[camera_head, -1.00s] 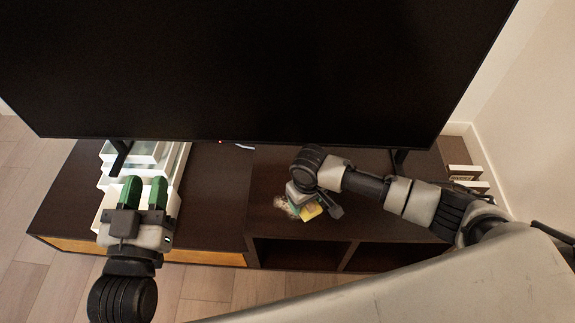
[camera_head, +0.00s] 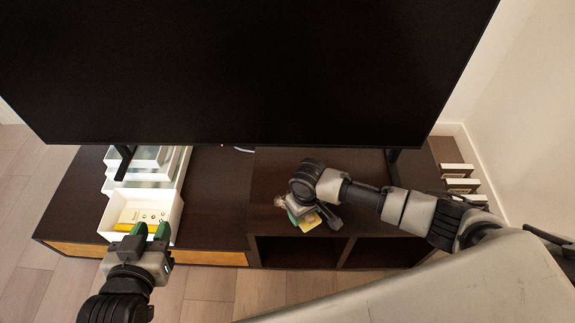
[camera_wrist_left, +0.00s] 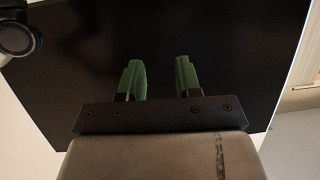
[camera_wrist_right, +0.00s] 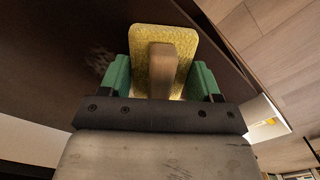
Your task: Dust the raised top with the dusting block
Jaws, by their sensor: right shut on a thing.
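The dusting block (camera_wrist_right: 163,42) has a yellow, rough-faced pad and a wooden grip. My right gripper (camera_wrist_right: 162,80) is shut on the grip. In the head view the yellow pad (camera_head: 309,222) shows below my right gripper (camera_head: 303,208), low over the raised top (camera_head: 268,172), the dark right section of the TV stand. Whether the pad touches the top is unclear. A pale dust smudge (camera_wrist_right: 98,62) lies on the dark surface beside the block. My left gripper (camera_head: 151,231) is open and empty by the stand's front left; its green fingers are apart in the left wrist view (camera_wrist_left: 160,80).
A large black TV (camera_head: 240,70) stands over the back of the stand. White trays (camera_head: 172,205) fill part of the left section, the front one holding a cream object (camera_head: 140,217). White-edged items (camera_head: 460,186) stand at the right end.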

